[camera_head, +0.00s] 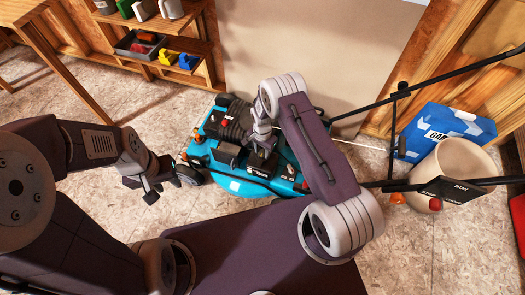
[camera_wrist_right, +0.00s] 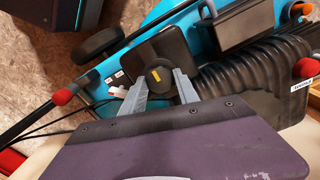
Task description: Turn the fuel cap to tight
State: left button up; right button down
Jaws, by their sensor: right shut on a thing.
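The fuel cap (camera_wrist_right: 159,74) is a round black cap with a small yellow mark, on a black tank of the mower. In the right wrist view my right gripper (camera_wrist_right: 160,84) has its two grey fingers on either side of the cap, shut on it. In the head view the right gripper (camera_head: 262,142) reaches down onto the blue mower (camera_head: 236,186) and hides the cap. My left gripper (camera_head: 155,188) is open and empty, left of the mower above the floor.
The mower's black handle bars (camera_head: 430,84) run out to the right, with a RUN plate (camera_head: 450,190). A cream bucket (camera_head: 465,160) and a blue box (camera_head: 445,130) stand at the right. A wooden shelf (camera_head: 205,72) with a grey tray is at the back left. Floor is clear beside the left gripper.

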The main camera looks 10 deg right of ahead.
aim_at(262, 153)
jog(key=c, duration=0.9)
grip_release()
notch_tip(262, 153, up, 8)
jog(key=p, duration=0.3)
jog(key=shift+r, duration=0.55)
